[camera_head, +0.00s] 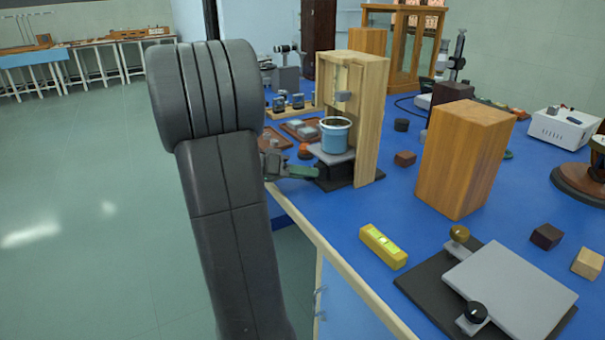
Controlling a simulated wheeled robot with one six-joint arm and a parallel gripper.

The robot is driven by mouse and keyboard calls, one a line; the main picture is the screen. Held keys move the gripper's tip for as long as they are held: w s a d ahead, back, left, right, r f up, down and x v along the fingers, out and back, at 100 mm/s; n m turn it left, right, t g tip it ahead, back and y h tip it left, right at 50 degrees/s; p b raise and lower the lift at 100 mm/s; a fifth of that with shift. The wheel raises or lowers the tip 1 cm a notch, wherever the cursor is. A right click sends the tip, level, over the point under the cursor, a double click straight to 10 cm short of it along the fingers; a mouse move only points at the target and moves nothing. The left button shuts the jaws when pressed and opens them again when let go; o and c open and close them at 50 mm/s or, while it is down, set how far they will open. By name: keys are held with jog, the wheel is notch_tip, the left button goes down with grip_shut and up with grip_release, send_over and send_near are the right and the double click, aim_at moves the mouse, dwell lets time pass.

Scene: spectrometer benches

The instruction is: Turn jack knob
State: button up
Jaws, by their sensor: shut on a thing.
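A lab jack stands inside an open wooden frame (372,120) near the left edge of the blue bench. Its grey top plate (341,158) carries a light blue pot (336,138), and its dark base (358,178) rests on the bench. My gripper (312,173) comes in from the left, low beside the jack, just under the level of the top plate. It is shut at the jack's left side, where the knob sits. The knob itself is hidden by the fingers, so its angle cannot be seen.
A second, lowered jack (512,285) with a black knob lies at the front right. A yellow level (383,246) and a tall wooden block (463,160) stand nearby. Small trays and weights (290,103) sit behind my gripper. Open floor lies left of the bench edge.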

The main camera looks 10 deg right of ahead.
jog(key=o, duration=1)
